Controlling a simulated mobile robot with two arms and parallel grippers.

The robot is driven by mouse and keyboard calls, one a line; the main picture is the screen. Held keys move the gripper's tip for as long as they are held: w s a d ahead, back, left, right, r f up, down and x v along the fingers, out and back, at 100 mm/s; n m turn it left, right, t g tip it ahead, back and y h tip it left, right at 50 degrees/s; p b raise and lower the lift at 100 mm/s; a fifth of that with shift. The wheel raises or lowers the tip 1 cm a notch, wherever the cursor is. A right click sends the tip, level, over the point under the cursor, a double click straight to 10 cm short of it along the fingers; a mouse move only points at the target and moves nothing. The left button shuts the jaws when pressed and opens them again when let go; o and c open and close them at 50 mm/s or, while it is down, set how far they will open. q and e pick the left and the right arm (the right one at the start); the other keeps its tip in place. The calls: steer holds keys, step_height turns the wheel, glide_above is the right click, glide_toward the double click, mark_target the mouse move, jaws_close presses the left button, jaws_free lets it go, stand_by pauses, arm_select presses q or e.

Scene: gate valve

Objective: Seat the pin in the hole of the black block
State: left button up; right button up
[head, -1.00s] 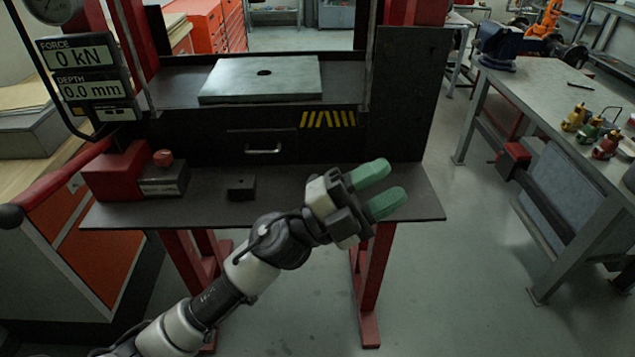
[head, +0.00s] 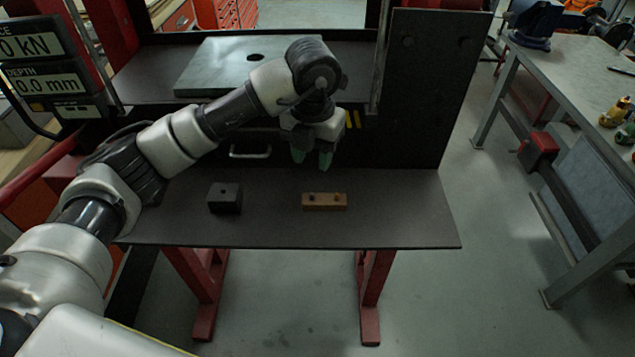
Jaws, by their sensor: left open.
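The black block (head: 224,198) sits on the dark lower shelf, left of centre, with a small hole in its top. A brown block (head: 324,202) lies to its right on the same shelf, with two small dark spots on top. I cannot tell whether either spot is a pin. My left gripper (head: 312,158) points down with its green fingers open, above and behind the brown block and apart from it. Nothing shows between the fingers. My right gripper is out of view.
The grey plate with a hole (head: 205,72) lies on the press bed (head: 140,78) behind my arm. A dark upright panel (head: 430,90) stands at the shelf's right. The lower shelf (head: 400,215) is clear right of the brown block. A workbench (head: 575,80) stands farther right.

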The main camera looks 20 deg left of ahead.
mark_target(312, 194)
arm_select(q)
steer(key=f, duration=0.1)
steer(key=s+f, duration=0.1)
steer(key=f, duration=0.1)
steer(key=shift+s+f+p, duration=0.15)
steer(key=shift+s+p, duration=0.15)
steer(key=shift+p, duration=0.1)
steer(key=shift+w+f, duration=0.15)
steer(key=shift+f, duration=0.15)
steer(key=f, duration=0.1)
steer(key=f+p, duration=0.1)
steer(key=f, duration=0.1)
steer(key=f+p, duration=0.1)
steer(key=shift+w+f, duration=0.15)
steer(key=shift+w, duration=0.15)
steer(key=shift+a+f, duration=0.1)
steer(key=shift+f, duration=0.45)
steer(key=c, duration=0.4)
jaws_close()
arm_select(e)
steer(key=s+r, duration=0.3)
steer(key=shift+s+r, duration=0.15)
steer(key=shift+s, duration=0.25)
